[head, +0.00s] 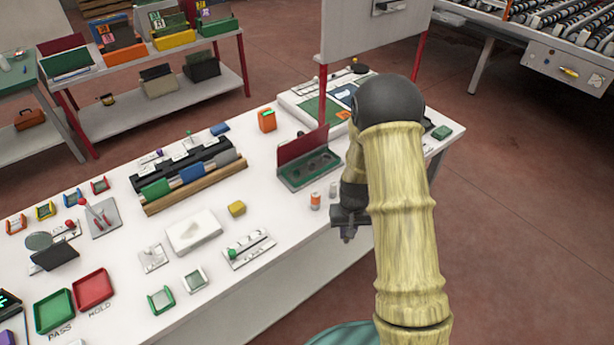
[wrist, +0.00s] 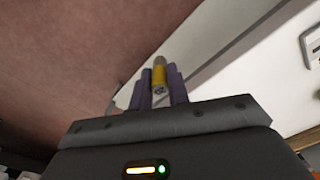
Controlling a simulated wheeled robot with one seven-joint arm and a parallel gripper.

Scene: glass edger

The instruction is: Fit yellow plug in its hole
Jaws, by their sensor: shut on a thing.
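My gripper (wrist: 161,92) is shut on the yellow plug (wrist: 159,76), which sits between its two purple fingers in the wrist view, with a pale grey end at the tip. In the head view my gripper (head: 348,232) points down by the white table's near right edge; the plug cannot be made out there. A green holder (head: 293,180) with a red back panel (head: 302,146) and several dark round recesses stands on the table left of my gripper. I cannot tell which recess is the yellow plug's hole.
An orange cylinder (head: 315,201) and a small grey-white cylinder (head: 333,190) stand between the holder and my gripper. A tall board (head: 372,32) rises behind my arm.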

